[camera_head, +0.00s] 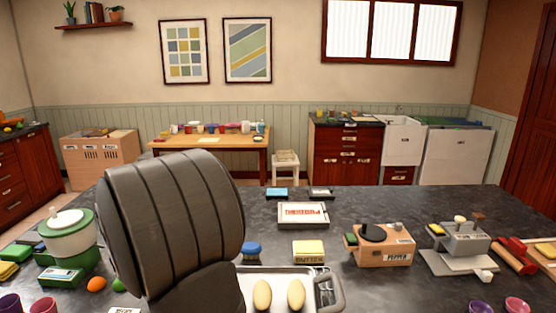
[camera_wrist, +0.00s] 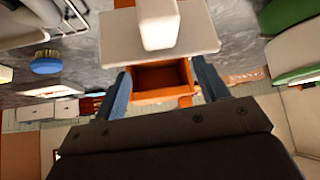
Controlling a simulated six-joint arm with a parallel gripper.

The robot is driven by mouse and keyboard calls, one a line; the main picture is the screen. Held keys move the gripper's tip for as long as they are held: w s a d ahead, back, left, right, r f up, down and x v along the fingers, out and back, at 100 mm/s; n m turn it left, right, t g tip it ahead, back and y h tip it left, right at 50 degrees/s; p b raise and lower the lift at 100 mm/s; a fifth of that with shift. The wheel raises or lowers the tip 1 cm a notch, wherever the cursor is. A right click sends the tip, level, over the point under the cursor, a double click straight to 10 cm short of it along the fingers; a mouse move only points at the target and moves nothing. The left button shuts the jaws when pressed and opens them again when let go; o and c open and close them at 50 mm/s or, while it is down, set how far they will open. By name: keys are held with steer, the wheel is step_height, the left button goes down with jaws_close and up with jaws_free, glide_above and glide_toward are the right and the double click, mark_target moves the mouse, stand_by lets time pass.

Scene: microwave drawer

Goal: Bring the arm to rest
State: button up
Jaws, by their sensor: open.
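My gripper (camera_wrist: 162,68) shows in the wrist view as two blue-grey fingers standing well apart, with nothing held between them. Beyond the fingers is an orange box-like thing (camera_wrist: 160,95) with a dark open hollow. A pale slab (camera_wrist: 190,38) with a pale block on it adjoins the orange thing. I cannot tell whether the fingers touch either. In the head view, my thick grey arm rises in the left foreground and covers part of the counter; my gripper does not show there.
The dark counter (camera_head: 400,275) carries a green-and-white container (camera_head: 70,240), an orange ball (camera_head: 96,284), a metal tray (camera_head: 283,274) with two yellowish oval things, a blue brush (camera_head: 251,250), a wooden appliance (camera_head: 380,246) and a grey machine (camera_head: 460,250). The blue brush also shows in the wrist view (camera_wrist: 47,64).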

step_height(320, 180, down, 2)
steer(key=shift+w, duration=0.15)
step_height(320, 180, up, 6)
steer(key=shift+a+f, duration=0.1)
steer(key=d+r, duration=0.7)
steer(key=d, duration=0.5)
steer(key=w+d+f, duration=0.5)
steer(key=d+f, duration=0.1)
steer(key=d, duration=0.1)
steer(key=w+d+f+m+h, duration=0.1)
steer(key=w+d+f, duration=0.5)
steer(key=d, duration=0.2)
steer(key=w+d+f+m, duration=0.1)
steer(key=w+d+f, duration=0.4)
steer(key=d+f, duration=0.2)
steer(key=shift+w+d+f, duration=0.1)
steer(key=shift+w+d, duration=0.15)
steer(key=shift+d, duration=0.25)
steer(key=shift+s+d+r+m+h, duration=0.3)
steer(key=shift+s+d+r+m, duration=0.1)
steer(key=shift+d+r, duration=0.45)
steer(key=shift+r, duration=0.05)
